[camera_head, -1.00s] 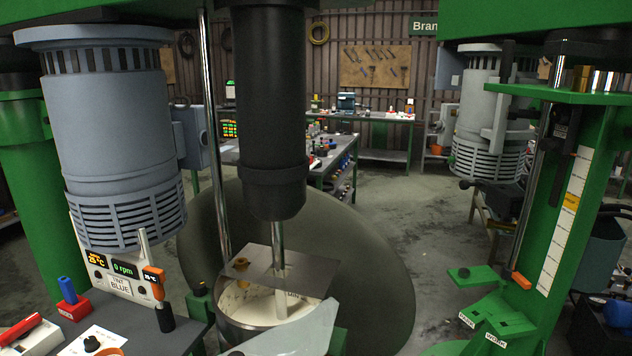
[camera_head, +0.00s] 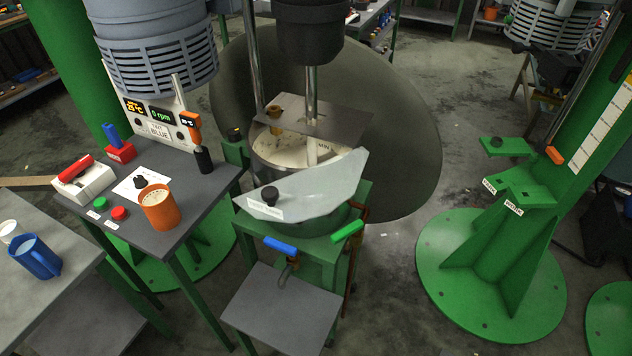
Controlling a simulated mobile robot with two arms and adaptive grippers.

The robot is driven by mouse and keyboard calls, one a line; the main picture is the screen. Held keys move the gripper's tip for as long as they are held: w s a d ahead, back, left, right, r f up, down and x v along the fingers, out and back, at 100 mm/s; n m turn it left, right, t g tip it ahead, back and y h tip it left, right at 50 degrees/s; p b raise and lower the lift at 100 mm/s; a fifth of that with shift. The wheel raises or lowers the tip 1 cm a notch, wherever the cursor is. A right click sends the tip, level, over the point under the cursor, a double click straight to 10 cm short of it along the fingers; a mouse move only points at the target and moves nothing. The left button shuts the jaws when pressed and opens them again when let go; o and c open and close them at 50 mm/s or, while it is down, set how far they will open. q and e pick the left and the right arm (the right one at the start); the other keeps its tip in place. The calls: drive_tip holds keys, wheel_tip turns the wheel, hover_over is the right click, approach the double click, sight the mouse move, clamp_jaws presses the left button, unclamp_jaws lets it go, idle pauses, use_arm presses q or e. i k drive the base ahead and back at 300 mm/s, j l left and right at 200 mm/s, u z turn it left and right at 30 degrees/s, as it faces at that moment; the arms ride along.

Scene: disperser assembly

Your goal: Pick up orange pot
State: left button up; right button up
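An orange pot (camera_head: 159,208) stands upright on the grey control table (camera_head: 196,187), near its front right edge. Its open top shows a pale content or interior. Nothing touches it. Neither of my grippers shows in the head view.
A blue mug (camera_head: 36,256) stands on the table at the left. A steel mixing vessel (camera_head: 268,154) with a tilted lid (camera_head: 309,191) stands to the right.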

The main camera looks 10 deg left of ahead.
sight(157, 200)
drive_tip(key=u, duration=1.25)
